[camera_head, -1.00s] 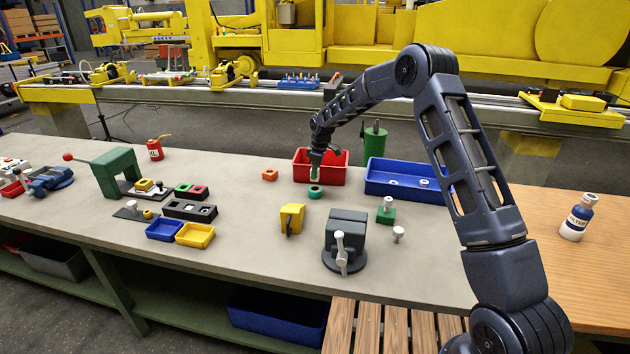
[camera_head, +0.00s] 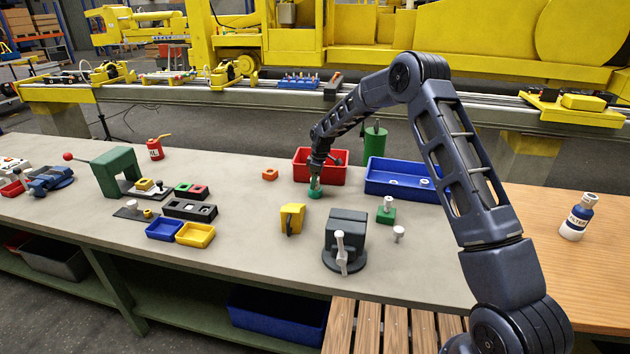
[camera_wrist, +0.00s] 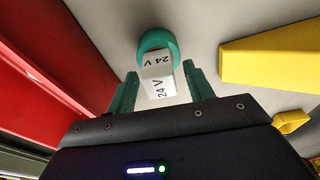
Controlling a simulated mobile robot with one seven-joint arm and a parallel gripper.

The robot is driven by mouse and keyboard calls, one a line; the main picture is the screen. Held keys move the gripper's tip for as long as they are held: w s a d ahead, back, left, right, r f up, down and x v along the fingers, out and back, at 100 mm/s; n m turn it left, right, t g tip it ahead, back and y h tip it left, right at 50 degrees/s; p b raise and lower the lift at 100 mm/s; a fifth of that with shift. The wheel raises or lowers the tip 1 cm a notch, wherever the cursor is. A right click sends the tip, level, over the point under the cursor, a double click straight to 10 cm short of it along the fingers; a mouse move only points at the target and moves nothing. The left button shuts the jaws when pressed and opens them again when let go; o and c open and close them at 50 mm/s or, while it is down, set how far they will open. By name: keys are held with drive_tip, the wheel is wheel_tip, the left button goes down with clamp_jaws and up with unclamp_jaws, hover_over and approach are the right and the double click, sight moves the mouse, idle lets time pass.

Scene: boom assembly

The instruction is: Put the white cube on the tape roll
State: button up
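The white cube (camera_wrist: 158,85), marked "24 V", sits between my gripper's two green fingers in the wrist view. The teal tape roll (camera_wrist: 158,41) is right beyond the cube, and the cube appears to be on or against it. My gripper (camera_wrist: 161,85) has a narrow gap on each side of the cube, so it looks open around it. In the head view my gripper (camera_head: 316,184) is low over the tape roll (camera_head: 315,194), and the cube is hardly visible there.
The red bin (camera_head: 330,176) stands just behind the gripper. The blue bin (camera_head: 395,190) is to its right. A yellow block (camera_head: 291,217) and a dark vise (camera_head: 346,230) stand in front. An orange block (camera_head: 269,175) lies to the left. Bare tabletop surrounds the roll.

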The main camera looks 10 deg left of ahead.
wheel_tip(320, 180, up, 12)
drive_tip(key=d, duration=0.2)
drive_tip(key=s+d+r+m+t+h, duration=0.1)
drive_tip(key=s+d+r+m, duration=0.45)
drive_tip(key=d+r, duration=0.75)
drive_tip(key=s+d+r+m+t, duration=0.1)
drive_tip(key=s+d+r+m, duration=0.2)
drive_tip(key=s+d+r, duration=0.95)
drive_tip(key=s+d+f+m+t, duration=0.15)
drive_tip(key=s+d, duration=0.25)
drive_tip(key=d, duration=0.4)
drive_tip(key=s+d+r+m, duration=0.1)
drive_tip(key=s+d+m, duration=0.2)
drive_tip(key=s+d, duration=0.35)
drive_tip(key=s+d+f+m, duration=0.2)
drive_tip(key=s+d, duration=0.3)
drive_tip(key=s, duration=0.2)
drive_tip(key=s+d+f+m+t, duration=0.1)
drive_tip(key=s+d+f+m, duration=0.2)
drive_tip(key=s+d, duration=0.2)
drive_tip(key=shift+s+h, duration=0.4)
drive_tip(key=shift+s, duration=0.65)
